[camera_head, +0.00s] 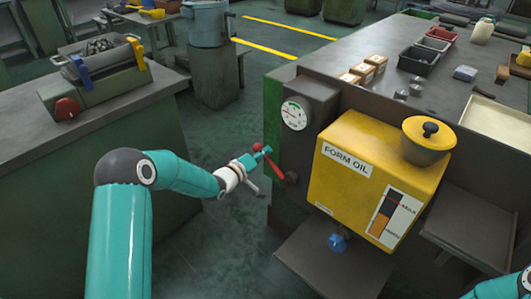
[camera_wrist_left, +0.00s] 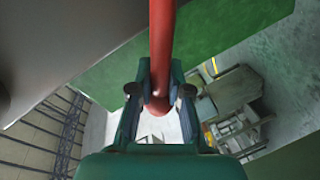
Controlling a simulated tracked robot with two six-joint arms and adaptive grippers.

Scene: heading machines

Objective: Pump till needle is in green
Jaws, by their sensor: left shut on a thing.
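The red pump lever (camera_head: 272,165) sticks out from the left side of the dark grey machine block. My left gripper (camera_head: 259,151) is shut on its outer end. In the left wrist view the red lever (camera_wrist_left: 161,45) runs down between the two fingers of the gripper (camera_wrist_left: 160,94). The round white gauge (camera_head: 294,114) is on the block above the lever. Its needle and coloured bands are too small to read surely. My right gripper is out of view; only a bit of teal arm shows at the bottom right.
The yellow FORM OIL tank (camera_head: 374,180) stands right of the gauge, with a blue knob (camera_head: 337,242) below. A large bench (camera_head: 440,90) holding small boxes and trays is behind it. A green-sided workbench (camera_head: 110,150) stands left, with open floor between.

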